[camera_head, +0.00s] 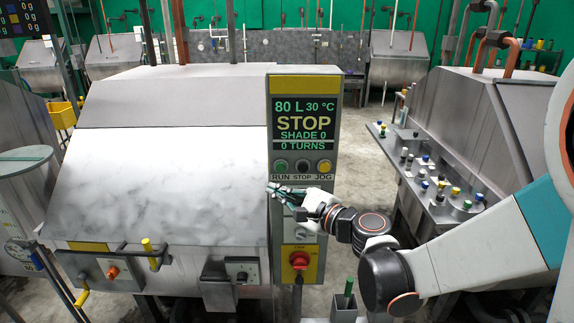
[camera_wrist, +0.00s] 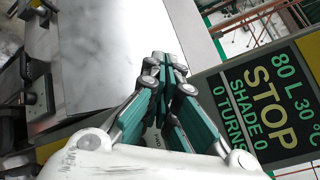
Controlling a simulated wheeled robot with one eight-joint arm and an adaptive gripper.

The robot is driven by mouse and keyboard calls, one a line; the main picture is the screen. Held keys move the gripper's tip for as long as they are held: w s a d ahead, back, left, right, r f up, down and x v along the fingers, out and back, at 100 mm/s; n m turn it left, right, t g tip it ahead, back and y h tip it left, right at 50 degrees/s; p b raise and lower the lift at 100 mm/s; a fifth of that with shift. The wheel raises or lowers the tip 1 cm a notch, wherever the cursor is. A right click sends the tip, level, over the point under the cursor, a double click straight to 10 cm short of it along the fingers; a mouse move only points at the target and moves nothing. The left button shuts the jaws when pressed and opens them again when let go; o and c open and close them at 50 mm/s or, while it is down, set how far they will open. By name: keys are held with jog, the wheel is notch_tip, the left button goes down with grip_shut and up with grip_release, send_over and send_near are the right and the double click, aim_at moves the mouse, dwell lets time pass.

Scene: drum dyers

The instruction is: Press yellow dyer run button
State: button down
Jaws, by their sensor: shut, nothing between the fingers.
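The yellow dyer's control panel (camera_head: 334,130) is a grey upright box with a yellow strip on top. Its screen (camera_head: 304,127) reads 80 L, 30 °C, STOP, SHADE 0, 0 TURNS; the screen also shows in the wrist view (camera_wrist: 262,108). Below it are the green run button (camera_head: 281,165), a dark stop button (camera_head: 302,166) and a yellow jog button (camera_head: 324,166). My gripper (camera_head: 273,188) is shut and empty, its tips just below the RUN label, at the panel's left edge. In the wrist view my gripper (camera_wrist: 166,62) covers the button row.
The dyer's pale drum housing (camera_head: 170,165) lies left of the panel. A red rotary switch (camera_head: 299,260) sits lower on the panel. A metal bench (camera_head: 440,185) with several coloured-capped bottles stands at right. Bare floor (camera_head: 350,180) lies between.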

aim_at(281, 172)
jog(key=shift+w, duration=0.1)
jog(key=shift+w+d, duration=0.15)
jog(key=shift+w, duration=4.15)
jog(key=shift+w, duration=0.15)
jog(key=shift+w, duration=0.25)
